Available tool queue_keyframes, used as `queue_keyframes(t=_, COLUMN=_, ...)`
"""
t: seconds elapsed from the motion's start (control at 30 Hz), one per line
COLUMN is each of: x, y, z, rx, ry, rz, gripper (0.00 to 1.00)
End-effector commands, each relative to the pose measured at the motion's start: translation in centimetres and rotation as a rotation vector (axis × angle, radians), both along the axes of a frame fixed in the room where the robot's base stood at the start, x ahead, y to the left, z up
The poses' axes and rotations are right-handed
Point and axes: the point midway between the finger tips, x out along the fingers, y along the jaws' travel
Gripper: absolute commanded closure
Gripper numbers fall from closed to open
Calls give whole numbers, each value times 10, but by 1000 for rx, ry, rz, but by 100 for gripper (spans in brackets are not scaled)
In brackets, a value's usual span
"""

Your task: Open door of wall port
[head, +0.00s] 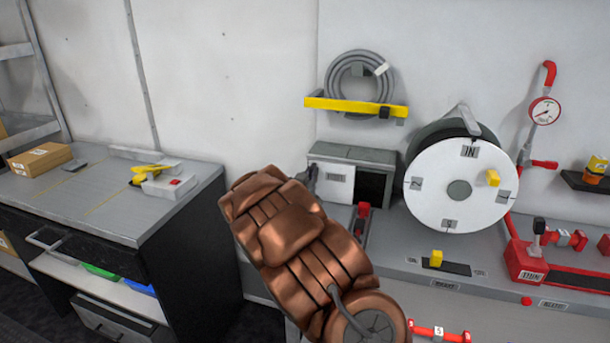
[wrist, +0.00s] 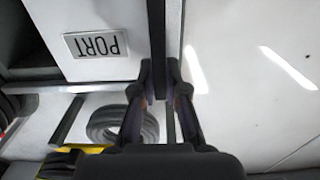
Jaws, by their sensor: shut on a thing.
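The wall port (head: 372,188) is a grey box on the back wall, with a dark opening at its right side. Its white door (head: 338,184) carries a small label and covers the left part of the front. In the wrist view the door (wrist: 100,15) shows upside down with its PORT label (wrist: 96,43). My gripper (wrist: 160,82) is shut on the dark handle bar (wrist: 158,40) along the door's edge. In the head view my gripper (head: 309,176) is at the door's left edge, partly hidden by my copper-coloured arm.
A white reel (head: 435,180) stands close to the right of the port. A coiled grey hose (head: 345,75) hangs above on a yellow bracket (head: 350,106). A grey cabinet (head: 90,205) stands at left. Red fittings (head: 525,262) line the bench at right.

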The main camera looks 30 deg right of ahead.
Motion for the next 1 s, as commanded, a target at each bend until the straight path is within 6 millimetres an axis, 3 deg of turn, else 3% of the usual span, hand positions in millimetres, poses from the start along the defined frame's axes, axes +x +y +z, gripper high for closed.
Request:
queue_keyframes(t=0.27, x=-1, y=-2, z=1, rx=-1, ry=-2, rz=-4, gripper=100)
queue_keyframes(t=0.3, x=-1, y=-2, z=1, rx=-1, ry=-2, rz=-4, gripper=85)
queue_keyframes(t=0.53, x=0, y=0, z=1, rx=-1, ry=-2, rz=0, gripper=62)
queue_keyframes(t=1.0, x=-6, y=10, z=1, rx=0, ry=0, rz=2, gripper=62)
